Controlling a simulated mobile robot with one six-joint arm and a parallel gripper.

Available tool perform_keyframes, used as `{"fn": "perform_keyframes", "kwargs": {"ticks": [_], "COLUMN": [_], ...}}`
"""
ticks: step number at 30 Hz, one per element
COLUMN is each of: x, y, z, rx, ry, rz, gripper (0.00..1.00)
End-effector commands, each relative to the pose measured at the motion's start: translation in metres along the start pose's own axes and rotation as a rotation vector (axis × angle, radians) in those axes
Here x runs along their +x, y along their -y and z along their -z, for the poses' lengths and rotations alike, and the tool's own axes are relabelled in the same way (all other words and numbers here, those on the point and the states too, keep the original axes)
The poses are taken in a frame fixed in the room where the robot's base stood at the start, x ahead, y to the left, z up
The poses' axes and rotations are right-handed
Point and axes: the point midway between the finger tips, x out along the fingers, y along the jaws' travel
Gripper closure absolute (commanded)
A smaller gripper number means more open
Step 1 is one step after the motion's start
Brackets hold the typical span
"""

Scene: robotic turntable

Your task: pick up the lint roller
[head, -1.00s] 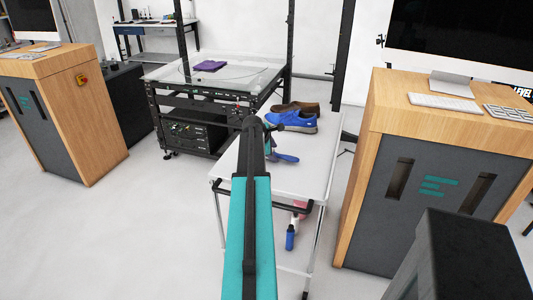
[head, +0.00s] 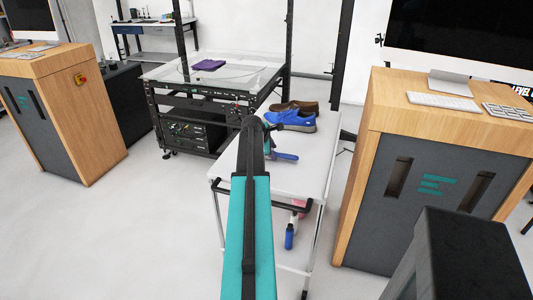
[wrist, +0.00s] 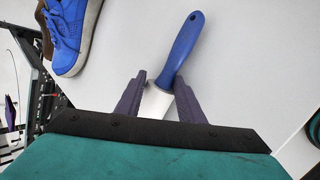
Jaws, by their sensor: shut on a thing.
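My teal gripper body hides the lower end of the roller. In the head view the blue handle (head: 285,156) shows just right of my arm, and my arm hides most of the gripper. I cannot tell whether the roller is clear of the surface.
A blue shoe (head: 292,120) and a brown shoe (head: 296,107) stand at the far end of the white cart (head: 314,165). A blue bottle (head: 289,236) is on the lower shelf. A wooden cabinet (head: 440,150) stands close on the right. The turntable rig (head: 210,85) is behind.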

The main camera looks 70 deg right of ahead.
Motion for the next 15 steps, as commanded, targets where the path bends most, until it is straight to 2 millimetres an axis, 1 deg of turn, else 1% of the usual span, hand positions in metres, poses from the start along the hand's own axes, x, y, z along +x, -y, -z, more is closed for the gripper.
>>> {"fn": "perform_keyframes", "kwargs": {"ticks": [8, 9, 10, 11, 15], "x": [-0.002, -0.003, -0.004, -0.006, -0.013], "y": [-0.001, -0.002, -0.002, -0.003, -0.008], "z": [0.000, -0.001, -0.001, -0.002, -0.004], "rx": [-0.002, -0.002, -0.002, -0.002, -0.001], "ry": [0.000, 0.000, 0.000, 0.000, 0.000], "rz": [0.002, 0.002, 0.001, 0.001, 0.000], "gripper": [0.90, 0.94, 0.95, 0.99, 1.00]}}
